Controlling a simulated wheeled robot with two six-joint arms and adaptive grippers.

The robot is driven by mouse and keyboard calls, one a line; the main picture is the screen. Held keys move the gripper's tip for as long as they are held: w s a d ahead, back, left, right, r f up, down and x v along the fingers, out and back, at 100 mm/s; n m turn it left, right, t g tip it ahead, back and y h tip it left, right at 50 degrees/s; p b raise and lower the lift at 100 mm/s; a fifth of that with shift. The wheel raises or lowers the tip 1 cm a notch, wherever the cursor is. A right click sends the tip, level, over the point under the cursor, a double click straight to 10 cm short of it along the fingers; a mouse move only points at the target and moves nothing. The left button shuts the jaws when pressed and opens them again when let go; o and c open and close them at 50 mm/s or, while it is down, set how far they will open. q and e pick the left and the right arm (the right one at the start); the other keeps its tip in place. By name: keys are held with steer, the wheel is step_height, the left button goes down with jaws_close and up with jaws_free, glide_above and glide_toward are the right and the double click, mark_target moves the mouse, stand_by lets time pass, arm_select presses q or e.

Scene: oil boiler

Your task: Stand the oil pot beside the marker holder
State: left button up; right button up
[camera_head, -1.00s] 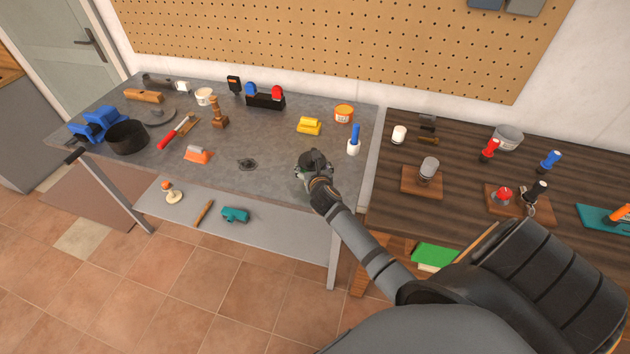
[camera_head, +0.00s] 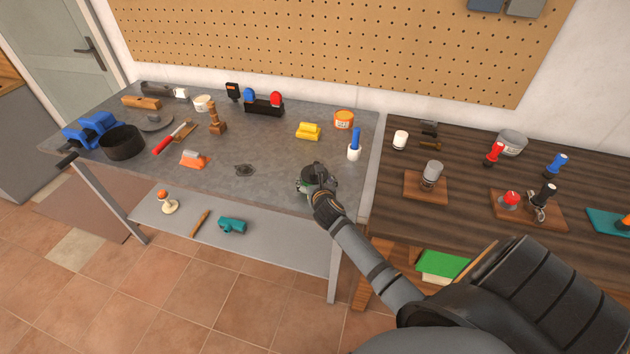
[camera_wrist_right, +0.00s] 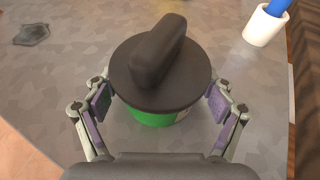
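The oil pot (camera_wrist_right: 160,75) appears as a green can with a dark lid and a raised black handle. In the head view the oil pot (camera_head: 304,187) is near the workbench's front right edge, partly hidden by my right gripper (camera_head: 318,186). In the wrist view my right gripper (camera_wrist_right: 160,103) has its fingers apart, one pad on each side of the pot, with slim gaps showing. A white cup with a blue marker, apparently the marker holder (camera_head: 354,153), stands behind and right of the pot; it also shows in the wrist view (camera_wrist_right: 265,27). My left gripper is not in view.
On the grey workbench (camera_head: 270,150) are a dark flat piece (camera_head: 244,170), a yellow block (camera_head: 308,131), an orange tub (camera_head: 344,120) and a black rack (camera_head: 264,107) with blue and red items. A dark wooden table (camera_head: 390,200) adjoins on the right. Bare bench surrounds the pot.

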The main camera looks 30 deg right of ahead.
steer(key=shift+o, duration=0.7)
steer(key=shift+r, duration=0.1)
steer(key=shift+s+a+r, duration=0.1)
steer(key=shift+s, duration=0.1)
steer(key=v, duration=1.1)
steer(key=shift+s+a+r, duration=0.1)
steer(key=shift+s+r, duration=0.1)
steer(key=shift+r, duration=0.05)
